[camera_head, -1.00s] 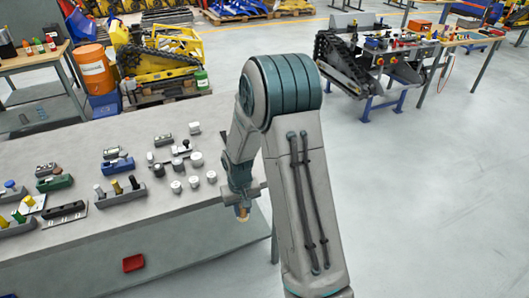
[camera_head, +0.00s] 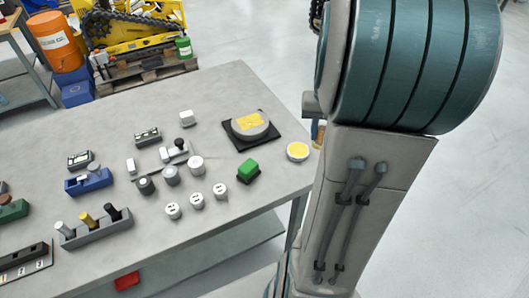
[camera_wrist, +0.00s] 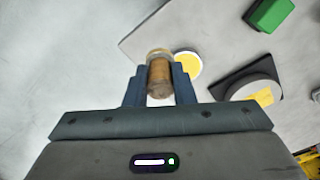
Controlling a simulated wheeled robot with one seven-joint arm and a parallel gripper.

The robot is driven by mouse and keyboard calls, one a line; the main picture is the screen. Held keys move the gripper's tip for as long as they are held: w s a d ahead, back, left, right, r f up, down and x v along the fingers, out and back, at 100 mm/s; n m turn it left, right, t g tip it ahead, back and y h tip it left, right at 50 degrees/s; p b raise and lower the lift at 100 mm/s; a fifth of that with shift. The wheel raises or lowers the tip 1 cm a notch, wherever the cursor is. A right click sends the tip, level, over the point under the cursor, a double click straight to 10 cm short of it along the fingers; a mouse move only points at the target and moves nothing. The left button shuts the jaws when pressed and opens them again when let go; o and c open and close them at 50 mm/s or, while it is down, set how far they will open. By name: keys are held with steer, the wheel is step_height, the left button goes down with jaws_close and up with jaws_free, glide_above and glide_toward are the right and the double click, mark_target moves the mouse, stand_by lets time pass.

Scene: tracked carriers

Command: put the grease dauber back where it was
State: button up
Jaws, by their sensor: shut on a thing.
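My gripper (camera_wrist: 160,68) is shut on the grease dauber (camera_wrist: 159,78), a short brown cylinder with a pale, yellowish far end. In the head view my arm hides most of the gripper; a brown bit of the dauber (camera_head: 318,133) shows beside the arm, off the table's right end. A shallow round tin with a yellow face (camera_head: 298,151) sits at the table's right edge; in the wrist view the tin (camera_wrist: 188,66) shows just beyond the dauber. A larger grey round tin with a yellow patch on top (camera_head: 250,127) stands on a black square mat (camera_head: 234,139).
A green block (camera_head: 248,171) lies near the two tins. Several small grey and white cylinders (camera_head: 196,166), a blue holder (camera_head: 89,182) and a grey holder with upright pegs (camera_head: 92,233) stand farther left on the table (camera_head: 220,90). The floor to the right is clear.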

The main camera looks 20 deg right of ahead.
steer(key=shift+w, duration=0.1)
steer(key=w+a+f, duration=0.2)
steer(key=a, duration=0.1)
steer(key=w+a+f, duration=0.2)
steer(key=a, duration=0.1)
steer(key=w+a+f+p, duration=0.1)
steer(key=w+a+f, duration=0.1)
steer(key=a, duration=0.1)
steer(key=shift+w+f, duration=0.2)
steer(key=shift+f, duration=0.05)
steer(key=shift+a+f, duration=0.15)
steer(key=shift+f, duration=1.9)
steer(key=shift+f, duration=0.25)
steer(key=o, duration=0.9)
steer(key=shift+r, duration=0.1)
